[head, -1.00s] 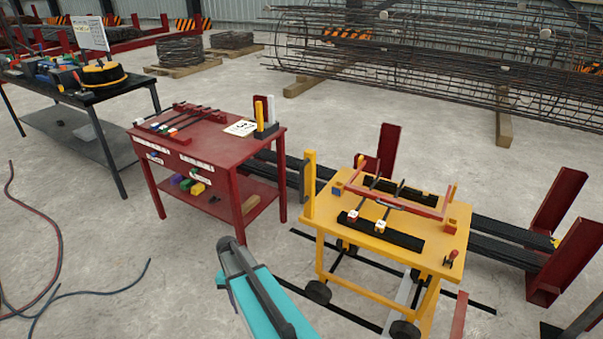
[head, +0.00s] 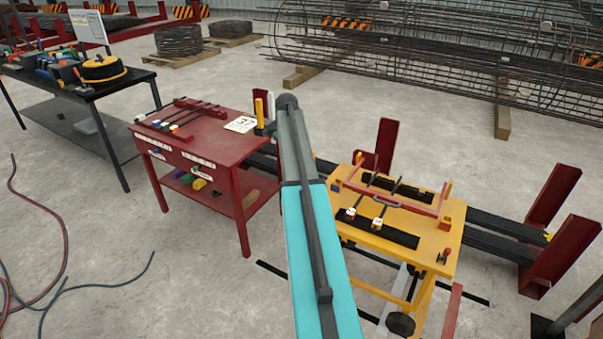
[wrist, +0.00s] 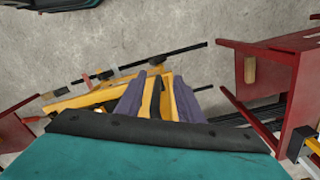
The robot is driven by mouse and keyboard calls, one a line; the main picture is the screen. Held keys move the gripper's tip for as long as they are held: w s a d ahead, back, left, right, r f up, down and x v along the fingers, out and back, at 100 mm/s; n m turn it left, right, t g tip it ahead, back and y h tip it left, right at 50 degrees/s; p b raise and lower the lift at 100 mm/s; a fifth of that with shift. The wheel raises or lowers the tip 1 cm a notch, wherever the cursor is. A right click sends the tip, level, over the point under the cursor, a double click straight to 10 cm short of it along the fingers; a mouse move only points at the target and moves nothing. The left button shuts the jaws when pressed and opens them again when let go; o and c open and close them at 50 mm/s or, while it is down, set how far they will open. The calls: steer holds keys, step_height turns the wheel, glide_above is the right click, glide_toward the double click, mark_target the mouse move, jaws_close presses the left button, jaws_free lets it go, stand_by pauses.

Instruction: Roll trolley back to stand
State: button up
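The yellow trolley (head: 440,240) stands on dark wheels right of centre in the head view, its top carrying black strips and a red frame. My teal arm hides its left side. It also shows in the wrist view (wrist: 75,100), below my gripper (wrist: 160,78). The two grey-purple fingers are apart, with yellow and black parts visible between them; whether they touch these I cannot tell. My gripper is hidden in the head view. Which thing is the stand is unclear; a red table (head: 225,150) stands left of the trolley.
Red uprights (head: 552,195) and dark rails (head: 490,232) lie behind and right of the trolley. Black strips (head: 275,268) mark the floor. A black bench (head: 120,85) is at left, with hoses (head: 60,240) in front. A rebar cage (head: 430,55) lies behind.

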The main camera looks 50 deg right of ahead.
steer(key=shift+m, duration=0.9)
steer(key=d+r, duration=0.1)
steer(key=r, duration=0.1)
steer(key=s+d+r, duration=0.1)
steer(key=d+r, duration=0.1)
steer(key=r, duration=0.1)
steer(key=d+r, duration=0.2)
steer(key=r, duration=0.1)
steer(key=shift+s+d+p, duration=0.15)
steer(key=shift+d+p, duration=0.05)
steer(key=shift+p, duration=0.1)
steer(key=shift+f, duration=0.2)
step_height(320, 180, down, 14)
steer(key=p, duration=0.3)
steer(key=shift+r+p, duration=0.25)
steer(key=shift+p, duration=0.15)
jaws_close()
